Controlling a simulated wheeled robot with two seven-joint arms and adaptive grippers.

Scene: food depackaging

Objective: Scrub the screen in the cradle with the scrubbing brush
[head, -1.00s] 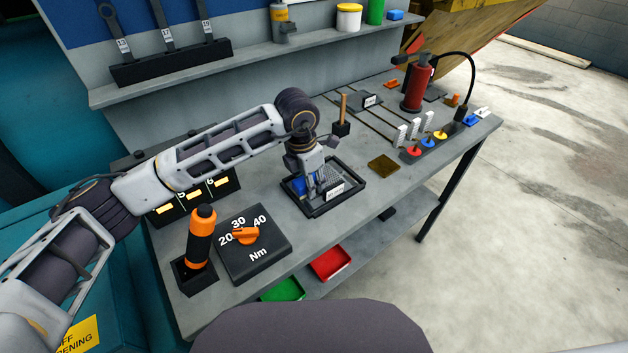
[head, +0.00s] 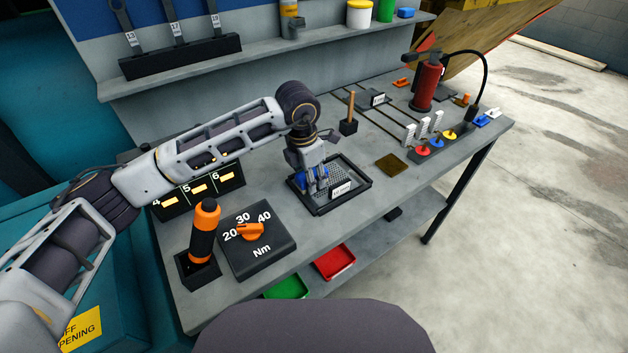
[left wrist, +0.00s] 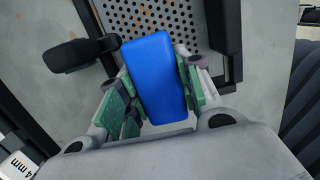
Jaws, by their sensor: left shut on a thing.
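My left gripper (head: 312,184) is over the left part of the black cradle (head: 364,187) on the bench. It is shut on a blue block-shaped scrubbing brush (left wrist: 156,78), which also shows between its fingers in the head view (head: 318,172). The grey perforated screen (left wrist: 178,14) lies in the cradle, its holes visible beyond the brush in the wrist view. The brush is over the screen's near part; whether it touches cannot be told, as its underside is hidden. My right gripper is not in view.
A torque dial box (head: 262,256) and an orange-handled tool (head: 204,230) stand to the left. A brown pad (head: 391,164) lies to the right. A wooden-handled tool (head: 350,112) stands behind the cradle.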

